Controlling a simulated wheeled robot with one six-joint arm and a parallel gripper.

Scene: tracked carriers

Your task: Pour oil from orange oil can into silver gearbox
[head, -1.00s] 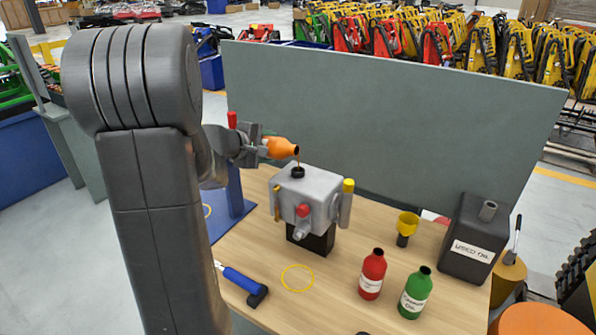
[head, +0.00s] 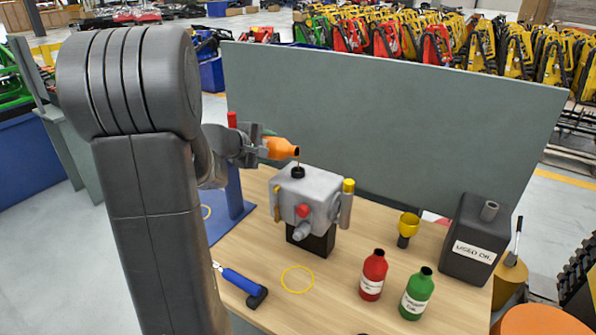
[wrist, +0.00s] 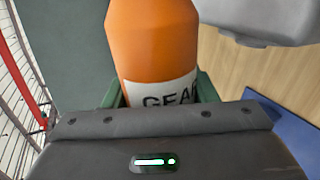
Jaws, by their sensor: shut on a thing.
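The orange oil can (head: 281,148) is tipped nearly on its side, its dark mouth pointing right, above the silver gearbox (head: 312,187). My gripper (head: 254,147) is shut around the can's body. In the wrist view the can (wrist: 152,45) shows a white label reading "GEA", with the rest cut off, between the green-edged fingers (wrist: 160,95). A grey corner of the gearbox (wrist: 270,20) shows at upper right there. The oil level inside the gearbox is hidden.
A red bottle (head: 373,276), a green bottle (head: 417,294), a yellow funnel (head: 408,226) and a dark used-oil can (head: 472,240) stand on the right of the bench. A blue-handled tool (head: 240,281) lies at front left. A grey panel (head: 400,115) closes off the back.

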